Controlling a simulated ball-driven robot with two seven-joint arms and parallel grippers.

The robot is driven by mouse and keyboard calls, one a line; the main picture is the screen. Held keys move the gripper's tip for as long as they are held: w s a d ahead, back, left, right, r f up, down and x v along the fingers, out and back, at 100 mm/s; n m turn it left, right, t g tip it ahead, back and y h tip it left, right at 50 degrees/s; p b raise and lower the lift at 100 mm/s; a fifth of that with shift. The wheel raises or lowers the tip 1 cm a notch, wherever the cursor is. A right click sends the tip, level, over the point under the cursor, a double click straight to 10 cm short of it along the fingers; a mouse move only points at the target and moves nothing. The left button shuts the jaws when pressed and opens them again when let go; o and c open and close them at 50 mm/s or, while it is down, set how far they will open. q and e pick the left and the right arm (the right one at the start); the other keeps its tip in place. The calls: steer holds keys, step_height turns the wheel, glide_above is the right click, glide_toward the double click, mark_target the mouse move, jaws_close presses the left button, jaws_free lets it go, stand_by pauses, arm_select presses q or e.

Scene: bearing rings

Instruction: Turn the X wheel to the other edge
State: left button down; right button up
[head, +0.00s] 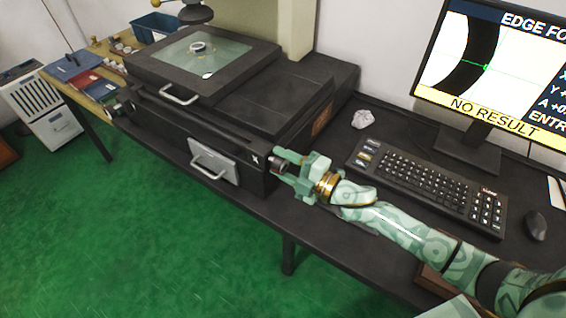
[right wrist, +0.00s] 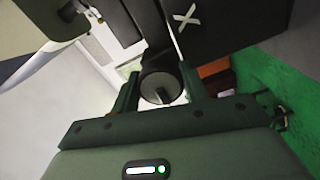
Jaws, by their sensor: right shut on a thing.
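The X wheel (head: 277,164) is a small dark knob on the front right end of the machine's black base, beside a white X mark (head: 255,160). My right gripper (head: 283,166) is shut on it. In the right wrist view the X wheel (right wrist: 162,85) sits between the two fingers of the right gripper (right wrist: 160,92), and the white X mark (right wrist: 185,18) is above it. The measuring stage (head: 190,60) has a glass plate with a small ring (head: 198,47) on it. The monitor (head: 490,70) shows a dark curved edge at a green crosshair and reads "NO RESULT". My left gripper is not in view.
A keyboard (head: 430,182) and a mouse (head: 536,226) lie on the black desk right of the machine. A crumpled pale item (head: 362,118) lies behind the keyboard. A blue bin (head: 155,27) and coloured trays stand on the wooden table at the far left.

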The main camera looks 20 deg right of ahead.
steer(key=shift+f, duration=0.15)
steer(key=o, duration=1)
steer(key=p+v, duration=0.2)
steer(key=v, duration=1.4)
steer(key=shift+s+d, duration=0.15)
steer(key=shift+s, duration=0.05)
